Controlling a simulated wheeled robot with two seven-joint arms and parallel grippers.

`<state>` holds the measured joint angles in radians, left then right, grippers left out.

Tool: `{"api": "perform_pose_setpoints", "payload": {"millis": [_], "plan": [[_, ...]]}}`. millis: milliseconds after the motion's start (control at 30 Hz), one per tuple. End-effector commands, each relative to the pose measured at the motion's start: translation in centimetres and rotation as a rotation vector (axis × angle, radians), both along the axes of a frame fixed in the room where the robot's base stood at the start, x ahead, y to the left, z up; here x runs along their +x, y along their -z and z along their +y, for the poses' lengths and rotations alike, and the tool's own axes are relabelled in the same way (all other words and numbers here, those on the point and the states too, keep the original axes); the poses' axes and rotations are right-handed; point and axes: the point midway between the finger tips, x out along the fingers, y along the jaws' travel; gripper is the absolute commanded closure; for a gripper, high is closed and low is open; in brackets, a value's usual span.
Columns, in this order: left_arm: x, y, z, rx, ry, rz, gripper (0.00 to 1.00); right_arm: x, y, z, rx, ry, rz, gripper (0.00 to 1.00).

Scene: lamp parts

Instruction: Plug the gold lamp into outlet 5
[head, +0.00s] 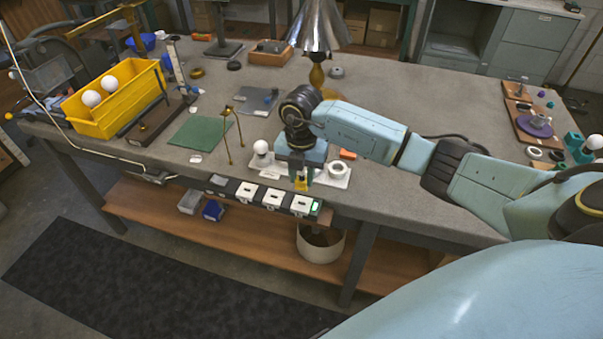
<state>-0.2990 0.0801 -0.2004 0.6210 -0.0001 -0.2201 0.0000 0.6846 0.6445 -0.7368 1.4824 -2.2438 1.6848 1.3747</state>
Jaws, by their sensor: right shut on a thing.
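My right gripper (300,182) points down just above the right part of the power strip (259,195) at the table's front edge. It is shut on a small yellow plug (301,184). I cannot tell whether the plug touches the strip. The strip has several white outlets in a row and a green light (315,207) at its right end; outlet numbers are too small to read. A lamp with a silver shade (319,27) and a gold-coloured stem (317,75) stands at the back. The plug's cord is not clearly visible. My left gripper is out of view.
A white bulb (261,147) and a white ring (338,168) are beside the gripper. A yellow bin (117,100) with bulbs, a green mat (200,133) and thin brass rods (228,140) are to the left. Small parts sit at the right. The table's middle back is fairly clear.

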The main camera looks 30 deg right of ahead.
Motion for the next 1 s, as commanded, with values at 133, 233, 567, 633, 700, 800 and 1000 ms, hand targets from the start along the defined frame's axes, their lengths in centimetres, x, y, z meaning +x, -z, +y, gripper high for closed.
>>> {"api": "perform_pose_setpoints", "payload": {"millis": [133, 233, 567, 633, 700, 800, 1000], "plan": [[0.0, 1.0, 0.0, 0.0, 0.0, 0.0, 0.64, 0.0, 1.1, 0.0, 0.001, -0.002, 0.001, 1.0], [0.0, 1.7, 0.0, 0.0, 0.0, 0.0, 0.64, 0.0, 1.9, 0.0, 0.0, -0.002, 0.0, 1.0], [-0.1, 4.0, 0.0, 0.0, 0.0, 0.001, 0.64, 0.0, 4.5, 0.0, -0.001, -0.004, -0.001, 1.0], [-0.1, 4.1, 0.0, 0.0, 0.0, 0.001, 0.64, 0.0, 4.7, 0.0, -0.001, -0.004, -0.001, 1.0], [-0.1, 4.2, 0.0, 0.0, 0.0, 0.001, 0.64, 0.0, 4.8, 0.0, -0.001, -0.004, -0.001, 1.0], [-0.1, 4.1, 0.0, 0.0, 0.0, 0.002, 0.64, 0.0, 4.7, 0.0, -0.001, -0.004, -0.001, 1.0], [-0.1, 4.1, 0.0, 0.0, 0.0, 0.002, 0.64, 0.0, 4.7, 0.0, -0.001, -0.004, -0.001, 1.0]]}}
